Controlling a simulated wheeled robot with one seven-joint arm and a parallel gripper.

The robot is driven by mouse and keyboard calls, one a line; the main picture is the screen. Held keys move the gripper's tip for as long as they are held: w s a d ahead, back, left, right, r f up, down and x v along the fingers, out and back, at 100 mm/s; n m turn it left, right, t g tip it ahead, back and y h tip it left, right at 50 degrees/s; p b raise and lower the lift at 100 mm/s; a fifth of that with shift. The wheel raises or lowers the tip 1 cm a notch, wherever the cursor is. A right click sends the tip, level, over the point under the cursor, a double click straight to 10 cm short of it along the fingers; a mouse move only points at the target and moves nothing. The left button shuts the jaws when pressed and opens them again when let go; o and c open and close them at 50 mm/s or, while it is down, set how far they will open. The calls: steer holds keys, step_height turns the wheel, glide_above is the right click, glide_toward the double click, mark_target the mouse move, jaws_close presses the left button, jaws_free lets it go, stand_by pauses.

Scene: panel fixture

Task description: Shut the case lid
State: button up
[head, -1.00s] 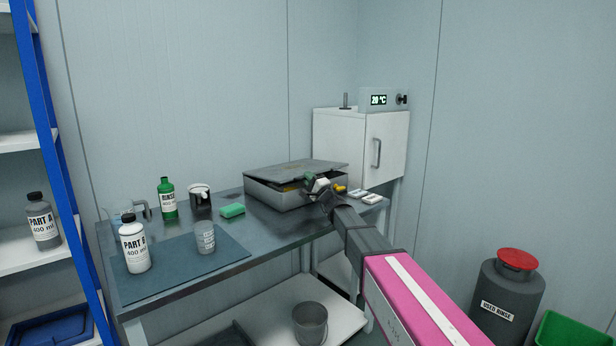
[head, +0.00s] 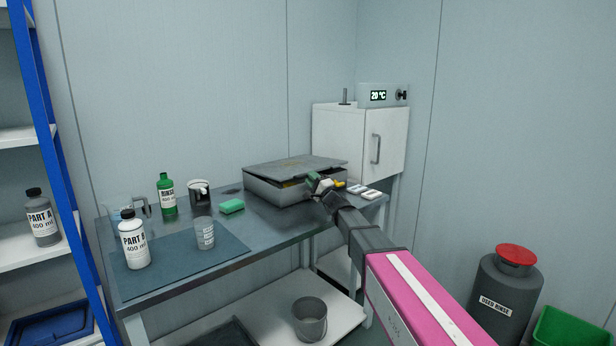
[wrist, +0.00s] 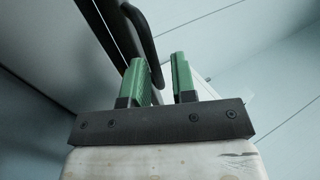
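The grey metal case (head: 268,190) stands at the far right of the bench.
A white cabinet (head: 345,140) stands behind the case. Small white items (head: 368,193) lie right of it.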

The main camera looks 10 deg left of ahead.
steer(key=v, duration=0.8)
steer(key=shift+a, duration=0.1)
steer(key=shift+r, duration=0.1)
